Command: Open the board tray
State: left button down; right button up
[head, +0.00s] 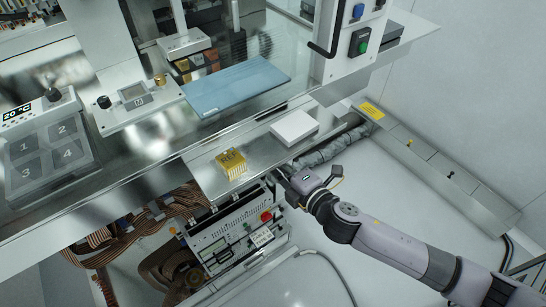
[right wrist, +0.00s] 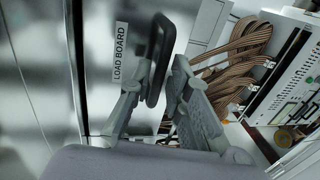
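In the right wrist view, a metal front panel with a "LOAD BOARD" label (right wrist: 120,50) carries a black loop handle (right wrist: 160,50). My right gripper (right wrist: 163,72) has its two grey fingers on either side of the handle. The fingers stand apart, and I see no clear grip on the bar. In the head view, my right gripper (head: 283,176) is low at the front edge of the metal bench, and the handle is hidden there. I see no tray pulled out. My left gripper is not in view.
A gold REF block (head: 231,162) and a white box (head: 294,127) sit on the metal ledge above my gripper. A blue plate (head: 235,86) lies behind them. Brown cable bundles (head: 130,238) and an instrument rack (head: 236,238) are below. White floor is open at right.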

jog(key=shift+x, duration=0.95)
jog(key=shift+c, duration=0.5)
grip_shut()
